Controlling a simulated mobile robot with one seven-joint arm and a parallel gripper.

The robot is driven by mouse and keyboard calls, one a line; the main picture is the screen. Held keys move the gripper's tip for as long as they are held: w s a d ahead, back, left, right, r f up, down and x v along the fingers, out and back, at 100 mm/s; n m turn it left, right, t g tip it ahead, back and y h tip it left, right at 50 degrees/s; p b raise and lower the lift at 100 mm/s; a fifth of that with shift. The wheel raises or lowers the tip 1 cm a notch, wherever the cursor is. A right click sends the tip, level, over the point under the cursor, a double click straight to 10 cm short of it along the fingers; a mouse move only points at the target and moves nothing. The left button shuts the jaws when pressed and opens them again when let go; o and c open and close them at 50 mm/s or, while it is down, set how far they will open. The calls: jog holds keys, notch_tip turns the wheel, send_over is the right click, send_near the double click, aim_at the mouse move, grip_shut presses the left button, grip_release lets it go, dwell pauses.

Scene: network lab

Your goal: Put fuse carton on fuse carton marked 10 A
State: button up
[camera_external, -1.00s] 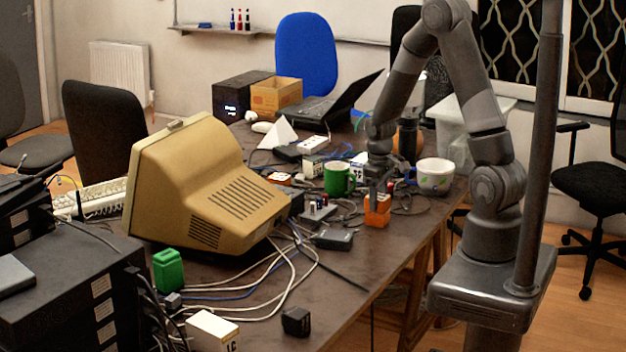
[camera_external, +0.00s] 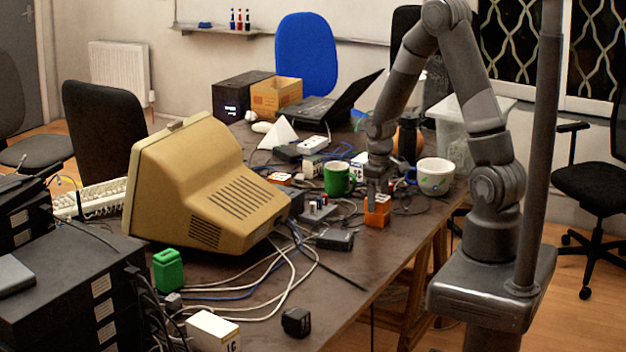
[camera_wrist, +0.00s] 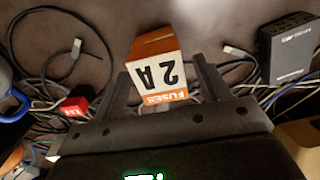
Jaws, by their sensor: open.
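The orange fuse carton (camera_external: 377,217) with a white label stands on the table below my gripper (camera_external: 375,194). In the wrist view the carton (camera_wrist: 158,72) shows "2 A" and "FUSES", and it lies between my two open fingers (camera_wrist: 162,78). A gap shows at its right side; contact on the left cannot be told. White cartons with dark print stand at the table's front (camera_external: 213,331) and farther back (camera_external: 359,165). A small orange and white carton (camera_external: 280,179) lies near the monitor. I cannot clearly read a 10 A mark on any of them.
A green mug (camera_external: 338,179) and a white patterned mug (camera_external: 435,176) stand near my gripper. A dark device (camera_external: 334,239) and loose cables lie beside the carton. The big beige monitor (camera_external: 205,190) fills the table's left. The right front tabletop (camera_external: 375,275) is mostly bare.

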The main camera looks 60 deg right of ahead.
aim_at(378, 198)
notch_tip(378, 198, up, 12)
jog(key=s+a+r+t, duration=0.5)
jog(key=s+a+r, duration=0.9)
jog(key=r, duration=0.3)
jog(key=shift+t, duration=0.3)
